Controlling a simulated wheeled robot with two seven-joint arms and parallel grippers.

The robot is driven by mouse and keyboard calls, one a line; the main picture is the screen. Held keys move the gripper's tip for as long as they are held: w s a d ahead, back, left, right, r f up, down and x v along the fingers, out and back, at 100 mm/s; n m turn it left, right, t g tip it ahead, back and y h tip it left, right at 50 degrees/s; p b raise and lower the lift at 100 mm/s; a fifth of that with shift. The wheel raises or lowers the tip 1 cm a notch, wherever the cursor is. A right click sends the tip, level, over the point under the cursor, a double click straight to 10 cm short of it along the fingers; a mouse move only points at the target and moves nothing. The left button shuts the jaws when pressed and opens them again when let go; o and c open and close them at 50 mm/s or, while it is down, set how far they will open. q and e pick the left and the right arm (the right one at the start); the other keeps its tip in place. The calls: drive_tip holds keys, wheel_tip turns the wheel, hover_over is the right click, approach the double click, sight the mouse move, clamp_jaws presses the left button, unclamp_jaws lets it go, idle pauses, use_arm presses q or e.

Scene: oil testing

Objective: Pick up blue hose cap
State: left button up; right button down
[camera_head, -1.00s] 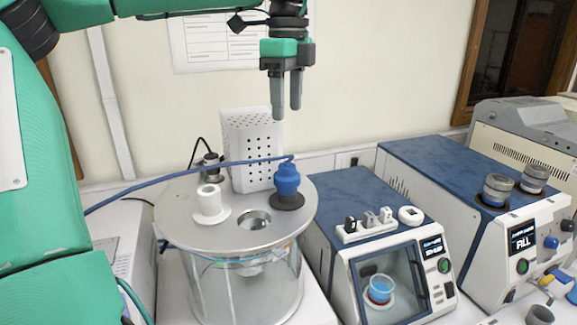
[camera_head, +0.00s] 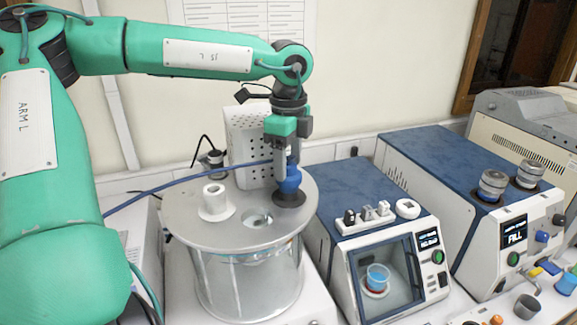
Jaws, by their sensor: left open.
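The blue hose cap (camera_head: 289,181) sits upright in a dark ring on the round metal lid of a glass vessel. A blue hose (camera_head: 190,178) runs from its top to the left. My left gripper (camera_head: 286,166) points down over the cap, with its fingers at the cap's upper part. The fingers are open, and part of the cap's top is hidden behind them. My right gripper is not in view.
The metal lid (camera_head: 185,222) also bears a white fitting (camera_head: 214,203) and an open hole (camera_head: 257,218). A white perforated box (camera_head: 240,150) stands close behind. A blue-topped machine (camera_head: 352,195) with a glass door is on the right, and another machine (camera_head: 430,160) stands farther right.

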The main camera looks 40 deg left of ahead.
use_arm(q)
drive_tip(key=shift+d, duration=0.1)
drive_tip(key=shift+s, duration=0.1)
drive_tip(key=shift+c, duration=1.3)
drive_tip(key=c, duration=0.8)
